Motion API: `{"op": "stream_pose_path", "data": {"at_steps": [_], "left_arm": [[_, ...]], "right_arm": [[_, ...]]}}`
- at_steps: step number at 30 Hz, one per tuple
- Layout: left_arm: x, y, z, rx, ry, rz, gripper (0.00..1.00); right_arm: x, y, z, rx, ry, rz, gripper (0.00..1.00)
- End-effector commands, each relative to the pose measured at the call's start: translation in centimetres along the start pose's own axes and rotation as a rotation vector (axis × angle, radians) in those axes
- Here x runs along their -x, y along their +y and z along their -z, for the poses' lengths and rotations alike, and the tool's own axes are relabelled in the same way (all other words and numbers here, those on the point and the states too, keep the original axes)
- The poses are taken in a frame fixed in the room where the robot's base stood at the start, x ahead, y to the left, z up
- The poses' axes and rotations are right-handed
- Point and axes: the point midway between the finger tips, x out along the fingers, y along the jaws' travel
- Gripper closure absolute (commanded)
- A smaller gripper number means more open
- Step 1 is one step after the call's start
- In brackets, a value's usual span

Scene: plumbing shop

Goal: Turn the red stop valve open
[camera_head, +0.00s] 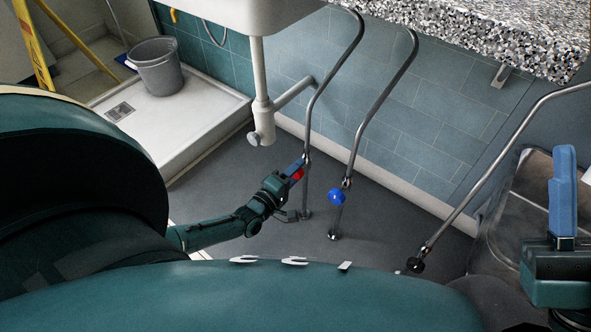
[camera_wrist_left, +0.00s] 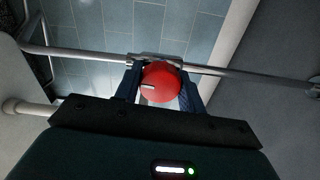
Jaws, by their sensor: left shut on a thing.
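The red stop valve (camera_head: 297,175) is a round red knob on a thin metal pipe (camera_head: 306,130) under the sink. In the left wrist view the red knob (camera_wrist_left: 161,82) sits between my two blue fingers, with a small white mark on its face. My left gripper (camera_head: 296,168) is shut on the knob, one finger on each side. The left wrist view also shows my left gripper (camera_wrist_left: 160,85) around it. My right gripper (camera_head: 562,190) is at the right edge with a blue finger pointing up; its opening is not clear.
A blue valve knob (camera_head: 336,196) is on the neighbouring pipe, just right of the red one. A white drain pipe (camera_head: 259,90) hangs from the sink (camera_head: 240,15). A grey bucket (camera_head: 157,66) stands in the shower tray (camera_head: 190,125). A clear bin (camera_head: 505,215) is at right.

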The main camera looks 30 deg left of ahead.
Motion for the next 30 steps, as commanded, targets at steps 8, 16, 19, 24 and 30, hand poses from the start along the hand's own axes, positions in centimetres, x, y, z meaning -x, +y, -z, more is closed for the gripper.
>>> {"op": "stream_pose_path", "data": {"at_steps": [8, 16, 19, 24, 30], "left_arm": [[0.09, -0.07, -0.04, 0.05, -0.001, 0.001, 0.83], [0.1, -0.08, -0.04, 0.054, -0.001, 0.001, 0.83], [0.1, -0.08, -0.04, 0.054, -0.001, 0.002, 0.83], [0.08, -0.07, -0.03, 0.053, -0.001, 0.001, 0.48], [0.04, -0.03, -0.01, 0.053, -0.001, 0.001, 0.39]], "right_arm": [[-0.02, 0.02, 0.03, 0.001, 0.001, 0.0, 0.64], [-0.03, 0.03, 0.04, 0.001, 0.001, 0.0, 0.64], [-0.04, 0.03, 0.04, 0.001, 0.001, 0.0, 0.64], [-0.04, 0.03, 0.04, 0.001, 0.001, 0.0, 0.64], [-0.04, 0.03, 0.04, 0.001, 0.002, 0.0, 0.64]]}}
